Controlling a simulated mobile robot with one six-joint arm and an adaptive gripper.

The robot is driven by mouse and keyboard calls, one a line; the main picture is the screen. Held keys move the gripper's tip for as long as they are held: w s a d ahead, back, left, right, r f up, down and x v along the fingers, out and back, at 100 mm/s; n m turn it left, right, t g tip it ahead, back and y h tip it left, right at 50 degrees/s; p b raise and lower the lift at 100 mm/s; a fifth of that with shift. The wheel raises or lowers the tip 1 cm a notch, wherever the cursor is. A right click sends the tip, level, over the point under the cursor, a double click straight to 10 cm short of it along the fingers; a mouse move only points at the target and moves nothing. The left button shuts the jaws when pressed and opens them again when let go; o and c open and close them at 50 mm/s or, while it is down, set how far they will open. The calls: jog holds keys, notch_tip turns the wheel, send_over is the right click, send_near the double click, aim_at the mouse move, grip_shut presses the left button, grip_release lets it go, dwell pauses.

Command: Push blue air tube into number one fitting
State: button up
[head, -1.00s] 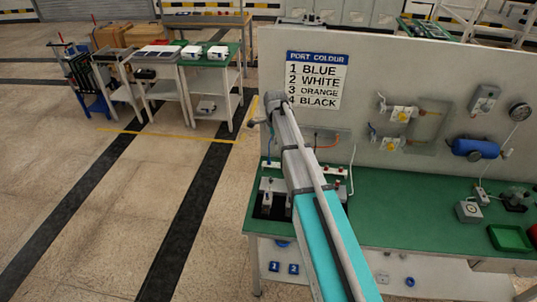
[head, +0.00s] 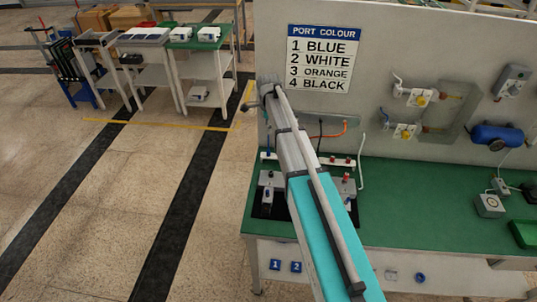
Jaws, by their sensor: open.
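The port colour sign (head: 320,58) on the bench's back panel lists 1 blue, 2 white, 3 orange and 4 black. Below it, a white fitting rail (head: 338,161) runs along the green bench; my arm covers its middle. An orange tube (head: 330,134) and a white tube (head: 362,160) show to the right of my arm. I cannot make out the blue tube or which fitting is number one.
Grey blocks (head: 344,186) stand on a dark mat in front of the rail. Valves, a blue cylinder (head: 496,134) and a gauge box (head: 489,205) sit farther right. Carts (head: 148,60) stand at the back left.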

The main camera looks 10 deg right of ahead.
jog(key=shift+w+f+b, duration=0.4)
jog(key=shift+w+f, duration=0.05)
jog(key=shift+f, duration=0.3)
jog(key=b, duration=0.9)
send_over(268, 151)
notch_tip(268, 151, down, 9)
jog(key=shift+r, duration=0.2)
jog(key=shift+w+d+f+b, duration=0.1)
jog(key=shift+w+f+b, duration=0.05)
jog(key=shift+f+b, duration=2.35)
grip_shut()
